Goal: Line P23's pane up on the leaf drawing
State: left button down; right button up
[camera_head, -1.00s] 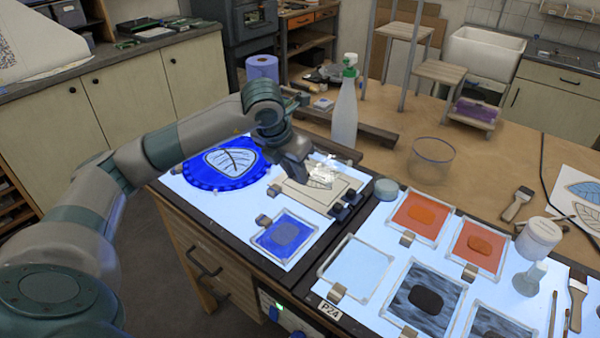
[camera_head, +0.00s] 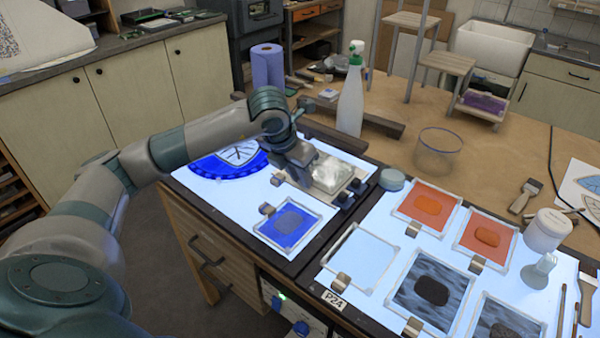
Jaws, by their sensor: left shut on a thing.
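My left gripper (camera_head: 303,178) is shut at the left edge of a clear, glinting pane (camera_head: 331,172). The pane lies over or just above a pale board with dark knobs (camera_head: 347,198) at its right side; I cannot tell whether they touch. The drawing under the pane is too blurred to make out. No P23 label is legible; a P24 label (camera_head: 334,299) marks the nearer light table. My right gripper is out of view.
A framed blue pane (camera_head: 289,224) lies in front of the board. A spray bottle (camera_head: 350,95), a clear bowl (camera_head: 437,150) and a small round jar (camera_head: 392,179) stand behind and to the right.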

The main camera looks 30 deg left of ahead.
pick_arm(q)
jog(key=shift+b, duration=0.3)
dwell(0.7)
jog(key=shift+f+b, duration=0.35)
jog(key=shift+b, duration=0.4)
dwell(0.7)
jog(key=shift+a+f, duration=0.1)
jog(key=shift+a, duration=0.2)
